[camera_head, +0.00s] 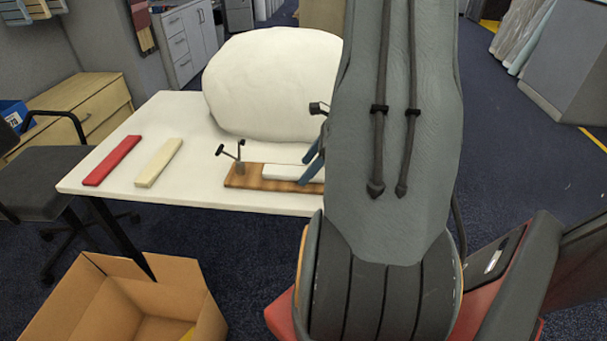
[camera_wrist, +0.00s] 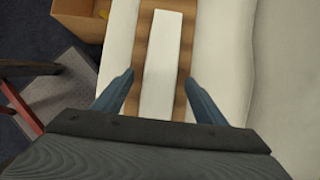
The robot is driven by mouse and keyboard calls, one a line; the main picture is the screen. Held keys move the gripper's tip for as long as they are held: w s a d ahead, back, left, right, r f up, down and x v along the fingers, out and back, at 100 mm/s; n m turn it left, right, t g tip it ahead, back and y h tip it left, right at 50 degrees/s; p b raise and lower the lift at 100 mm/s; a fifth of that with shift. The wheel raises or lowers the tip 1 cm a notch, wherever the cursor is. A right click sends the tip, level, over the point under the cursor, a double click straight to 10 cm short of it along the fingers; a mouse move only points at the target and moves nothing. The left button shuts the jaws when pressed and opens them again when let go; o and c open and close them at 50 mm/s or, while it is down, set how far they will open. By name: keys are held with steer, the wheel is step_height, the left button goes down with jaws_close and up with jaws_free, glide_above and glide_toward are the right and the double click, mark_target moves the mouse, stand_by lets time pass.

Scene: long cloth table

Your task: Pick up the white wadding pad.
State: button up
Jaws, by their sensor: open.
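The white wadding pad (camera_head: 284,172) is a flat white strip lying on a brown wooden board (camera_head: 243,179) on the table. In the wrist view the white wadding pad (camera_wrist: 163,62) runs lengthwise along the wooden board (camera_wrist: 185,65). My gripper (camera_wrist: 165,92) is open, with one blue finger on each side of the pad. Both fingers appear apart from it. In the head view my gripper's blue fingers (camera_head: 312,165) show at the right part of the pad. My arm hides the right end of the board there.
A big white bundle (camera_head: 270,85) stands on the table (camera_head: 200,195) just behind the board. A dark clamp (camera_head: 239,165) stands on the board's left part. A red strip (camera_head: 112,160) and a cream strip (camera_head: 158,163) lie at the left. A cardboard box (camera_head: 75,300) sits in front, below table height.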

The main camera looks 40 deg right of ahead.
steer(key=shift+w+f, duration=0.1)
steer(key=shift+f, duration=0.15)
steer(key=c, duration=1.1)
steer(key=shift+r, duration=0.1)
